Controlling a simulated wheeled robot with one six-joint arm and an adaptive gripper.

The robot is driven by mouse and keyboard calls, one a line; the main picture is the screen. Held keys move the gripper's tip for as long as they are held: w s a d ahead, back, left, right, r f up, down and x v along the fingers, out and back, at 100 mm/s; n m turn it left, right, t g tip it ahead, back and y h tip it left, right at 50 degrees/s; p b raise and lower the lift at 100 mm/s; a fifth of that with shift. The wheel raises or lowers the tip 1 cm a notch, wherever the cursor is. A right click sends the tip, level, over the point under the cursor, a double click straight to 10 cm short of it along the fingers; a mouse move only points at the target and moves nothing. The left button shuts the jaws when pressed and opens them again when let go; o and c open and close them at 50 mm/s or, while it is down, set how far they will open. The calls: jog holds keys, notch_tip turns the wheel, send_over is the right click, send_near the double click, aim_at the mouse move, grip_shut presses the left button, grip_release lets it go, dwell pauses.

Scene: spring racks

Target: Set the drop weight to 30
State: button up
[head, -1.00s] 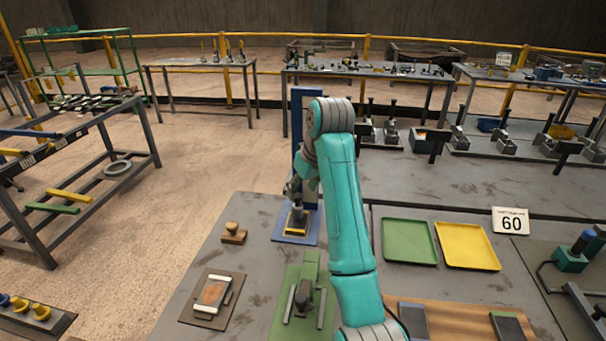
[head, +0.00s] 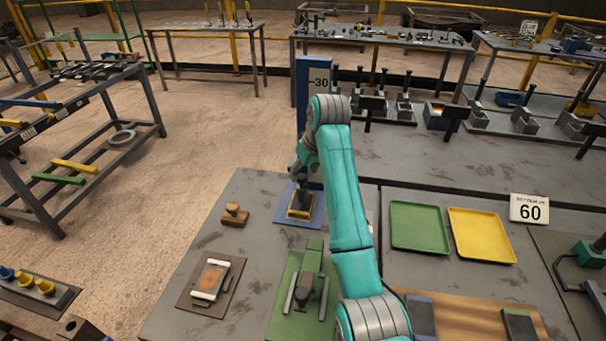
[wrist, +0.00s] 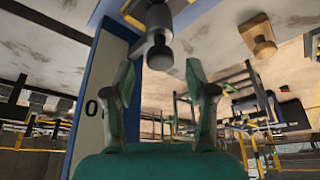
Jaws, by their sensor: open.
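A blue upright post (head: 313,90) with a mark reading 30 near its top stands on a blue base plate (head: 291,226). In the wrist view, the post (wrist: 101,75) carries a pale scale strip with a 0 showing. A dark grey weight with a rounded knob (wrist: 159,54) stands beside the post. My gripper (wrist: 159,70) is open and empty, its two green fingers apart, with the knob between and just beyond the fingertips. In the head view, my gripper (head: 302,172) is just above the base, and it and my arm partly hide the weight and post.
A wooden stamp-like block (head: 235,213), a board with a white-edged piece (head: 211,280) and a green fixture (head: 308,290) are close by on the bench.

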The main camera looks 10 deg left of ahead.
jog(key=shift+x, duration=1.15)
grip_shut()
jog(key=shift+w+r, duration=0.1)
jog(key=shift+r, duration=0.05)
